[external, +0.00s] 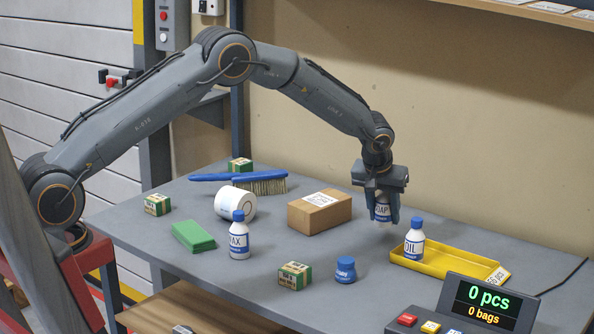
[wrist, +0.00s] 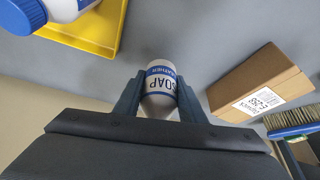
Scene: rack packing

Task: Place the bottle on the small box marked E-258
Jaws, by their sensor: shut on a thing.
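The white and blue bottle marked SOAP (external: 382,208) is held upright between the fingers of my gripper (external: 380,217). It appears to be a little above the table, to the right of the cardboard box. In the wrist view the SOAP bottle (wrist: 161,78) sits between both fingers of my gripper (wrist: 158,98), and its upper part is hidden by the gripper. The small brown cardboard box (external: 320,213) lies on the table with its top clear. In the wrist view the box (wrist: 268,80) is at the right, and its white label reads E-258.
A yellow tray (external: 440,262) lies to the right, with the OIL bottle (external: 414,240) at its left end.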

